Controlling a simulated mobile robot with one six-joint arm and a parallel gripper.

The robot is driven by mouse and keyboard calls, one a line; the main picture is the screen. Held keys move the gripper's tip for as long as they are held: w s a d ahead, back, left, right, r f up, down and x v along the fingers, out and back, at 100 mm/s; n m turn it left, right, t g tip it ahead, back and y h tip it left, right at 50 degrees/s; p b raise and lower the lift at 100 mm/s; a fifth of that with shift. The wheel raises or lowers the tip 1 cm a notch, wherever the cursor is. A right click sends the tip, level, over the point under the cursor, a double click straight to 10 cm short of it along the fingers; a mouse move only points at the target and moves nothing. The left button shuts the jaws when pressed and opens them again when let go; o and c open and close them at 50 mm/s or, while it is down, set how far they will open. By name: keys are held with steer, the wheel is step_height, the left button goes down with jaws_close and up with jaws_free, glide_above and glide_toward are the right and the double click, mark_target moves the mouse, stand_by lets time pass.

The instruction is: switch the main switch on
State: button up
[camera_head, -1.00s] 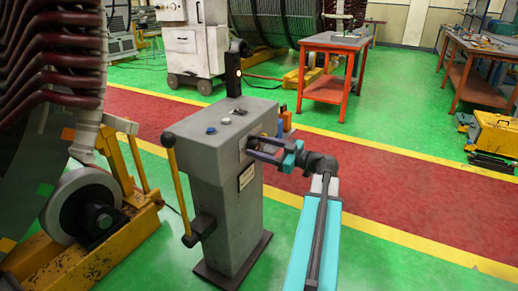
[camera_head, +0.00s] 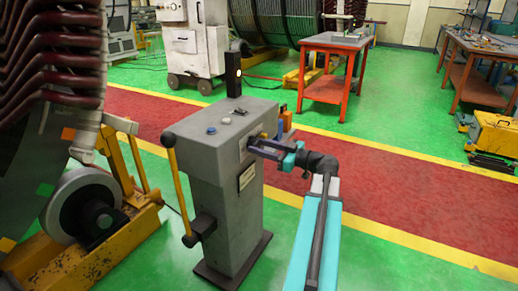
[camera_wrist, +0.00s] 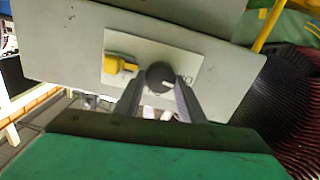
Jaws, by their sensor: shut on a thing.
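The main switch is a dark round knob (camera_wrist: 160,76) with a pale mark, on a light plate (camera_wrist: 190,66) on the side of the grey control pedestal (camera_head: 226,205). My gripper (camera_wrist: 160,88) is shut on the main switch, with one finger on each side of it. In the head view my gripper (camera_head: 262,147) reaches the pedestal's right face from the right, and its fingers hide most of the knob. A yellow part (camera_wrist: 120,64) sits on the plate beside the knob. Lettering on the plate is partly hidden.
A black post with a lit lamp (camera_head: 238,73) stands on the pedestal top beside several buttons (camera_head: 225,121). A yellow lever (camera_head: 178,185) is on the pedestal's left. A yellow stand with a grey wheel (camera_head: 85,205) is at left.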

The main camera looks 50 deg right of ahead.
steer(key=m, duration=0.3)
steer(key=shift+m, duration=0.4)
steer(key=m+p, duration=0.1)
steer(key=m, duration=0.3)
steer(key=shift+m+p, duration=0.3)
steer(key=shift+p, duration=0.05)
steer(key=m+p, duration=0.3)
steer(key=m, duration=0.2)
steer(key=shift+d, duration=0.1)
steer(key=shift+f+m+p, duration=0.25)
steer(key=shift+m+p, duration=0.65)
steer(key=shift+m, duration=0.8)
steer(key=o, duration=1.1)
steer(key=shift+c, duration=0.2)
steer(key=shift+s+d, duration=0.1)
